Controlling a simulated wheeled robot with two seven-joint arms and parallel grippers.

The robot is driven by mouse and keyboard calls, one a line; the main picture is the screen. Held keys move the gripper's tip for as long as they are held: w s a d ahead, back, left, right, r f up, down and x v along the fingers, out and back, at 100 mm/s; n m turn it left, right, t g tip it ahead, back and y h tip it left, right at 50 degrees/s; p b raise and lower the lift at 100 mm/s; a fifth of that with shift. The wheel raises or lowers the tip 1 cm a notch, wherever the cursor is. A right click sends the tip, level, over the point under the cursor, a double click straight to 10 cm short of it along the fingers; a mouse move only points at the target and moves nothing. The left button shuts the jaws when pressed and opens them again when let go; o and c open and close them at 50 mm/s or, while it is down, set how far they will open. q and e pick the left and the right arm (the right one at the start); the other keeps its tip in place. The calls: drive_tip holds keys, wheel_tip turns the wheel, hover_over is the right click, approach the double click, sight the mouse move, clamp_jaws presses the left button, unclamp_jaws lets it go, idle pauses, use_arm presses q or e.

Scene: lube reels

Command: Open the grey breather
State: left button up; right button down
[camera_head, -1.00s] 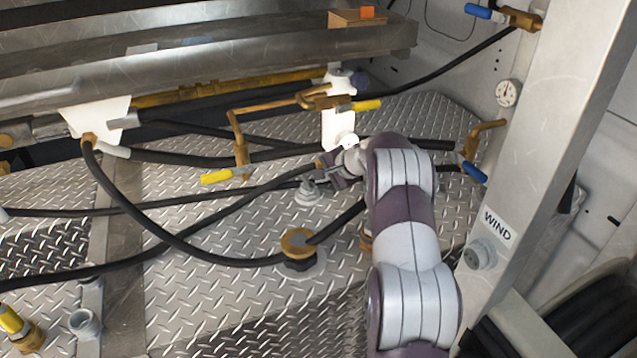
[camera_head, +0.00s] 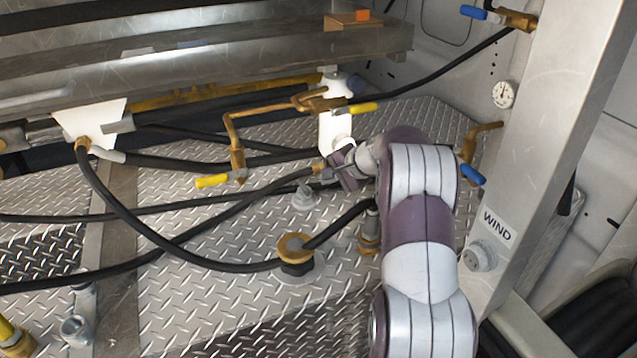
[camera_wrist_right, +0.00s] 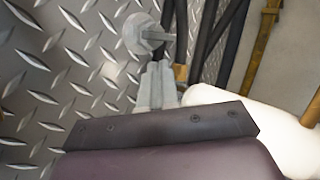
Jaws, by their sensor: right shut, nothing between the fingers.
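The grey breather (camera_head: 304,197) is a small grey cap on the diamond-plate deck, just left of my right gripper. My right gripper (camera_head: 326,174) is at the end of the arm rising from the lower right. In the right wrist view its grey fingers (camera_wrist_right: 157,84) are together, with nothing held. They point towards the breather and look apart from it. My left gripper is not in view.
Black hoses (camera_head: 225,207) cross the deck behind and left of the breather. A brass-ringed cap (camera_head: 294,247) stands in front. A white bracket (camera_head: 334,125) and brass pipe with a yellow-handled valve (camera_head: 222,180) stand behind. A metal post (camera_head: 545,150) rises at the right.

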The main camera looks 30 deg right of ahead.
drive_tip(key=v, duration=0.6)
drive_tip(key=shift+s+d, duration=0.15)
drive_tip(key=shift+d, duration=0.1)
drive_tip(key=shift+a+r, duration=0.1)
drive_tip(key=shift+r, duration=0.05)
drive_tip(key=s+a+n+g+p, duration=0.1)
drive_tip(key=a+p, duration=0.1)
drive_tip(key=a, duration=0.2)
drive_tip(key=s+a+n+g+p, duration=0.1)
drive_tip(key=s+a+n+g, duration=0.1)
drive_tip(key=a, duration=0.3)
drive_tip(key=s+a+n+g+p, duration=0.1)
drive_tip(key=s+a+n+p, duration=0.1)
drive_tip(key=a, duration=0.3)
drive_tip(key=shift+s+f+p, duration=0.25)
drive_tip(key=shift+f+p, duration=0.1)
drive_tip(key=s+a+n+g+h+p, duration=0.1)
drive_tip(key=s+a+n+g+p, duration=0.1)
drive_tip(key=s+a+n, duration=0.3)
drive_tip(key=s+a+n+g+h+p, duration=0.1)
drive_tip(key=s+a+n+p, duration=0.2)
drive_tip(key=s, duration=0.9)
drive_tip(key=a+f+n, duration=0.1)
drive_tip(key=a+n, duration=0.1)
drive_tip(key=a, duration=0.1)
drive_tip(key=shift+s+a+n+g, duration=0.15)
drive_tip(key=shift+a+n+g, duration=0.25)
